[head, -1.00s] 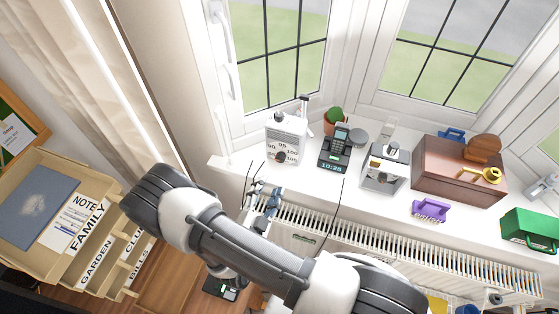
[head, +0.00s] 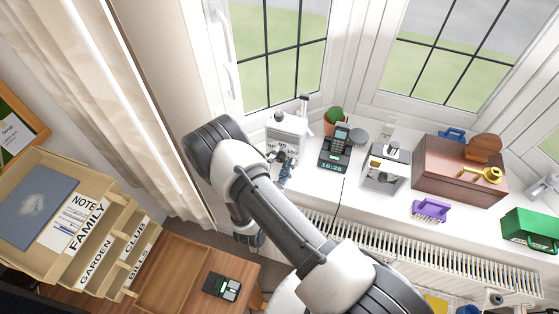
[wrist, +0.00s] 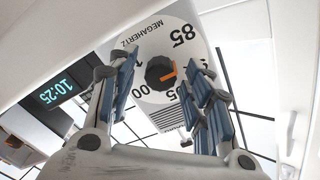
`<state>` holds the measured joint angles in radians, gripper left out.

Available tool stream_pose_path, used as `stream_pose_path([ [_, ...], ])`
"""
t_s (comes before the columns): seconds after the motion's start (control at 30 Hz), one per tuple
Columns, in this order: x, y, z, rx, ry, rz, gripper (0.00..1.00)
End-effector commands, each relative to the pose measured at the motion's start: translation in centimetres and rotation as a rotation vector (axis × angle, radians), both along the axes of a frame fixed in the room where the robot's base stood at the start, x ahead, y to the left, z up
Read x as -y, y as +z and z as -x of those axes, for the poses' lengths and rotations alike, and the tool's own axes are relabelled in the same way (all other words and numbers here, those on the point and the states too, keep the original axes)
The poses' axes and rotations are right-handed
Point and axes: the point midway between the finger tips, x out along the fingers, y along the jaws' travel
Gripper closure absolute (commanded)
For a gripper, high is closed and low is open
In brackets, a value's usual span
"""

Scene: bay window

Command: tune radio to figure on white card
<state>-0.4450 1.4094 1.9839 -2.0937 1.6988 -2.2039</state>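The white radio (head: 287,125) stands on the windowsill, partly hidden by my gripper. In the wrist view its round white dial (wrist: 181,55) bears MEGAHERTZ and 85, with other figures partly covered. The dark knob (wrist: 159,72) at its centre has an orange pointer, towards the right of the picture. My gripper (head: 283,168) is in front of the radio. In the wrist view my gripper (wrist: 163,66) is open, with blue-padded fingers on either side of the knob and gaps between. A white card (head: 14,133) is on the board at far left; its small writing is unreadable.
A phone with a clock display (head: 335,150) stands close right of the radio. A cactus (head: 333,116), glass-sided box (head: 386,168), brown wooden box (head: 460,168), purple brush (head: 430,210) and green box (head: 530,230) line the sill. The window frame is behind.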

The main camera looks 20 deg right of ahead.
Motion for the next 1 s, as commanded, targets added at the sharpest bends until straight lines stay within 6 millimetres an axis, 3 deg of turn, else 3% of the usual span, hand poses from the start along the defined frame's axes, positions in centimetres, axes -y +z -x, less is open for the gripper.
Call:
stream_pose_path([
  [0.63,-0.02,-0.01,0.04,0.000,0.000,0.000,0.98],
  [1.0,0.00,-0.07,0.04,0.037,0.000,-0.056,0.98],
])
